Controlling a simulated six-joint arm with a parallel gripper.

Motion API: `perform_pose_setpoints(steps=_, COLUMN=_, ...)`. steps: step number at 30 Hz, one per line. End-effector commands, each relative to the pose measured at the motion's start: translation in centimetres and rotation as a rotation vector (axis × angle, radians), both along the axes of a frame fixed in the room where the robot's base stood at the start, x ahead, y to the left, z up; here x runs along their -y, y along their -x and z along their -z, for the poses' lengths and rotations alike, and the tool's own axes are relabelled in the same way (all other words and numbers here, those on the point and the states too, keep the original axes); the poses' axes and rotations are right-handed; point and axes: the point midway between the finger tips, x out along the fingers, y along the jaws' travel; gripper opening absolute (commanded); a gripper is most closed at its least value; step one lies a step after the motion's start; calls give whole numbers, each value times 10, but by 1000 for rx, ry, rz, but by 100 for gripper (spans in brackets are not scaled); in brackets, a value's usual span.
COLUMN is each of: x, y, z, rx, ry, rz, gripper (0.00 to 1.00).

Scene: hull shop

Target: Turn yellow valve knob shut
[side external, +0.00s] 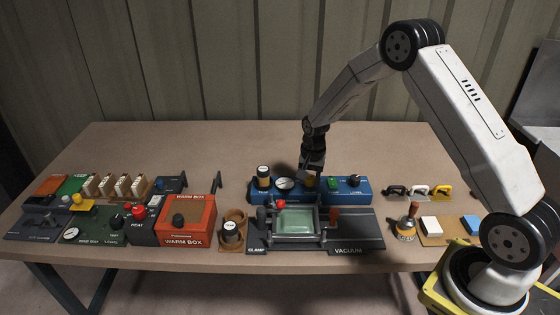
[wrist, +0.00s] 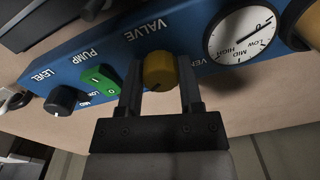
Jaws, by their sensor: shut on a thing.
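The yellow valve knob (wrist: 159,72) sits on the blue panel (wrist: 205,77) below the word VALVE in the wrist view. My gripper (wrist: 160,92) has one finger on each side of the knob and is shut on it. In the side external view my gripper (side external: 311,165) reaches down to the blue panel (side external: 350,192) from above. The knob (side external: 310,181) is partly hidden there by the gripper. I cannot read the knob's turn angle clearly.
A gauge (wrist: 240,36) is to the right of the knob and a green pump switch (wrist: 101,80) to its left, with a black level knob (wrist: 62,99) beyond. A clamp and vacuum fixture (side external: 350,235) stands in front of the panel. The table behind is clear.

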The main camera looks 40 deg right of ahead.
Motion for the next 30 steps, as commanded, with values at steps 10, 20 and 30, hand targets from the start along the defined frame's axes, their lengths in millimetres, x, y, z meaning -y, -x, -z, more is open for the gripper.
perform_pose_setpoints(steps=10, x=0, y=0, z=0, rx=0, ry=-1, rz=-129, gripper=0)
perform_pose_setpoints(steps=20, x=1, y=0, z=0, rx=1, ry=-2, rz=-398, gripper=0)
perform_pose_setpoints(steps=30, x=2, y=0, z=0, rx=1, ry=-1, rz=-718, gripper=0)
